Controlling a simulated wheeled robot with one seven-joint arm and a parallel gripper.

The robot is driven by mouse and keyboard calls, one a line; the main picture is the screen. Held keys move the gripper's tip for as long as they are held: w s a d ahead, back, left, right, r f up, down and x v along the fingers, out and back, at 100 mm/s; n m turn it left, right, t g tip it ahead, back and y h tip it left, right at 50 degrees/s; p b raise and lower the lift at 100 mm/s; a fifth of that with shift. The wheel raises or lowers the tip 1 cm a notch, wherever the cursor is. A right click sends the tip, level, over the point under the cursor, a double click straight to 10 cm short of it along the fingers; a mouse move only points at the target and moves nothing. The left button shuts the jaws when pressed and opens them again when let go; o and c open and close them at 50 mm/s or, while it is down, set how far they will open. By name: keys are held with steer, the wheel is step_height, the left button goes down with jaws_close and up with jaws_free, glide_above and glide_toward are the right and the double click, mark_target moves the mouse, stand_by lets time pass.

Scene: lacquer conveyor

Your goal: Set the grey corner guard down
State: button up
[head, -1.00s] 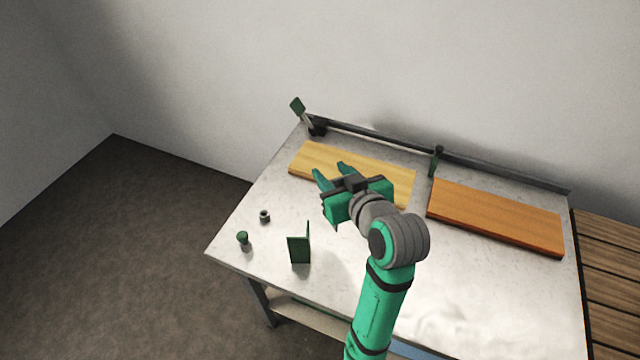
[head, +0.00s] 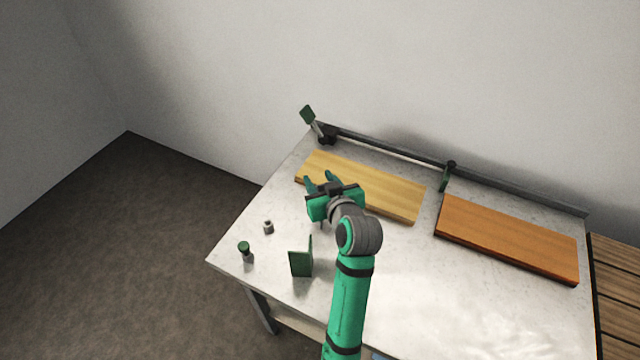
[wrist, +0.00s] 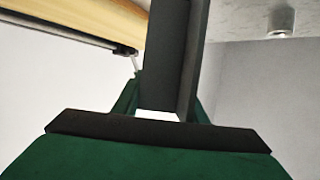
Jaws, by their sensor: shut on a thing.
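My gripper (head: 319,178) is above the left part of the pale wooden board (head: 390,197) in the head view, at the far end of my arm. In the wrist view its green fingers are shut on the grey corner guard (wrist: 168,55), a dark grey angled piece with two flat sides. The guard runs up out of the wrist picture, so its far end is hidden. In the head view I cannot make out the guard apart from the gripper. Whether it touches anything below cannot be told.
A dark green angle piece (head: 301,262) stands near the table's front edge, with a green-topped knob (head: 245,250) and small grey nut (head: 268,227) to its left. An orange board (head: 508,240) lies right. A clamp (head: 327,133) sits back left. Bare tabletop (head: 420,290) shows in front.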

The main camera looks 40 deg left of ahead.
steer(key=shift+d+f, duration=0.1)
steer(key=shift+f, duration=0.85)
steer(key=shift+f, duration=0.15)
steer(key=o, duration=1.1)
steer(key=shift+c, duration=0.2)
steer(key=shift+s+d+r, duration=0.1)
steer(key=shift+r, duration=0.15)
steer(key=v, duration=1.1)
steer(key=shift+s+d, duration=0.2)
steer(key=shift+d, duration=0.15)
